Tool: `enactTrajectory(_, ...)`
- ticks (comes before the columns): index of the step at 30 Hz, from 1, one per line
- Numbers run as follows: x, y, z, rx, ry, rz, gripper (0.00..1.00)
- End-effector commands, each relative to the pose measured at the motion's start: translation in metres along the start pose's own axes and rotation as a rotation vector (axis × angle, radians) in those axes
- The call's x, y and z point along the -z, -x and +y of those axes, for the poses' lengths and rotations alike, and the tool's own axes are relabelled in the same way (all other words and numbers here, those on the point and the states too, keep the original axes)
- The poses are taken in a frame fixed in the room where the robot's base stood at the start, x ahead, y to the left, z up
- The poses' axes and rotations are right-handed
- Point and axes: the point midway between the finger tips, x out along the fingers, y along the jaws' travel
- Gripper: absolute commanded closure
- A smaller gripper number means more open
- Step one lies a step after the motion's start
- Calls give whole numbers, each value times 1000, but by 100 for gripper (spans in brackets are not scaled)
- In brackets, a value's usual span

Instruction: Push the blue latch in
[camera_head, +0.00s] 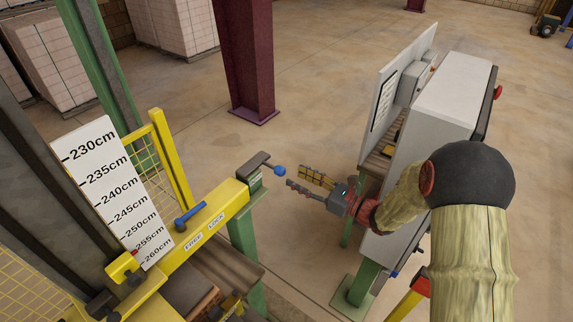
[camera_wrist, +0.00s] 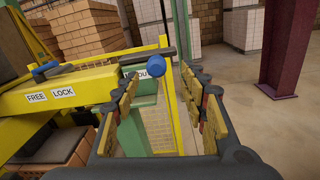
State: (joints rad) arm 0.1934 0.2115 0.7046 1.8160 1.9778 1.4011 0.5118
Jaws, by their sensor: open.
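A blue knob (camera_head: 279,170) sits at the end of a dark bar at the right end of the yellow beam (camera_head: 200,232). A separate blue handle (camera_head: 189,215) lies on the beam, above the FREE and LOCK labels. My gripper (camera_head: 296,177) is open and empty, just right of the blue knob and pointing toward it. The blue handle also shows in the wrist view (camera_wrist: 45,70), left of my fingers. I cannot tell whether a finger touches the knob.
A green post (camera_head: 243,235) stands under the beam's end. A grey cabinet (camera_head: 450,95) stands on the right beside my arm. A dark red column (camera_head: 247,60) stands behind. A height scale board (camera_head: 110,190) and yellow mesh fence (camera_head: 170,160) are at left. Floor between column and cabinet is clear.

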Motion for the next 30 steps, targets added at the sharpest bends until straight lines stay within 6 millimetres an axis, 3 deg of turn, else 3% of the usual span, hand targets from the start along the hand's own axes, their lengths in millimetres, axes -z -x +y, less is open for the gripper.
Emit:
enactTrajectory(5,-1,-13,3,-10,-23,0,57)
enactTrajectory(18,-1,-72,4,-9,-20,2,57)
enactTrajectory(30,0,-78,3,-8,-20,2,58)
